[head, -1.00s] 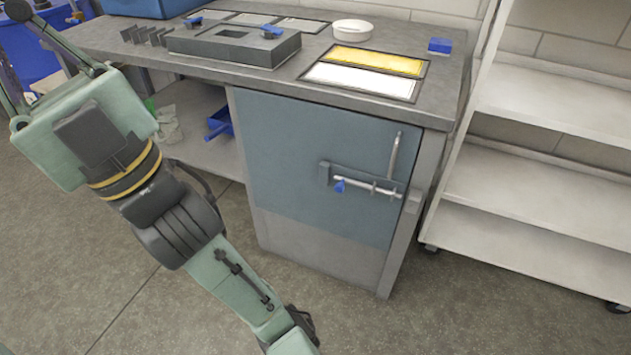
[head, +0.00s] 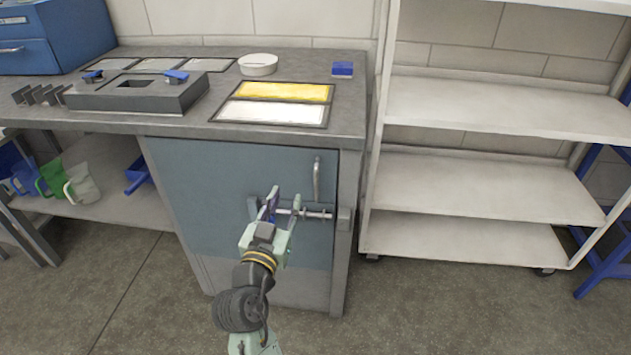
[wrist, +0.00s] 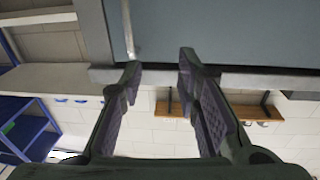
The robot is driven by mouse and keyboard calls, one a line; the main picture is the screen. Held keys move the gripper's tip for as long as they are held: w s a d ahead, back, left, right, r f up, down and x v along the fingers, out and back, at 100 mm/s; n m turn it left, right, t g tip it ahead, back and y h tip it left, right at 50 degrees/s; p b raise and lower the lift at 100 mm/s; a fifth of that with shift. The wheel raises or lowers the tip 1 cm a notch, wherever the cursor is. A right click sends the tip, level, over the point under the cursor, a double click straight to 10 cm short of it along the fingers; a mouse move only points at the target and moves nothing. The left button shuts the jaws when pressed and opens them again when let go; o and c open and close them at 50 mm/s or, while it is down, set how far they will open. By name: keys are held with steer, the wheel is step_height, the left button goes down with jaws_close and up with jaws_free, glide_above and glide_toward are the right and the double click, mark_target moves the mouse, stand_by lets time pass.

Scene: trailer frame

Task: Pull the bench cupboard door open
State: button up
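The bench cupboard door (head: 205,185) is a blue-grey panel with a grey lower part, and it looks closed. It also shows in the wrist view (wrist: 220,30). A vertical bar handle (head: 317,180) is near its right edge and shows in the wrist view (wrist: 128,30). Below the handle, a horizontal slide bolt (head: 315,214) reaches toward the catch on the frame at right. My gripper (head: 283,198) is in front of the door at the bolt's left part, left of and below the handle. Its fingers are apart with nothing visible between them. The bolt's knob is mostly hidden by my gripper; contact cannot be told.
The bench top (head: 345,110) above holds a grey fixture block (head: 140,98), yellow and white panels and a white round dish (head: 258,65). A white shelf rack (head: 480,185) stands close to the right. The floor in front of the door is clear.

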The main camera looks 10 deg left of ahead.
mark_target(315, 184)
steer(key=shift+m+g+h, duration=0.4)
steer(key=shift+h, duration=0.5)
steer(key=w+d+p, duration=0.1)
steer(key=w, duration=0.2)
steer(key=w+d+f+p, duration=0.1)
steer(key=w+d, duration=0.1)
steer(key=w, duration=0.2)
steer(key=w+d+f+p, duration=0.1)
steer(key=w+d, duration=0.1)
steer(key=w, duration=0.1)
steer(key=shift+w+d+f, duration=0.15)
steer(key=shift+d, duration=0.05)
steer(key=shift+c, duration=0.5)
jaws_close()
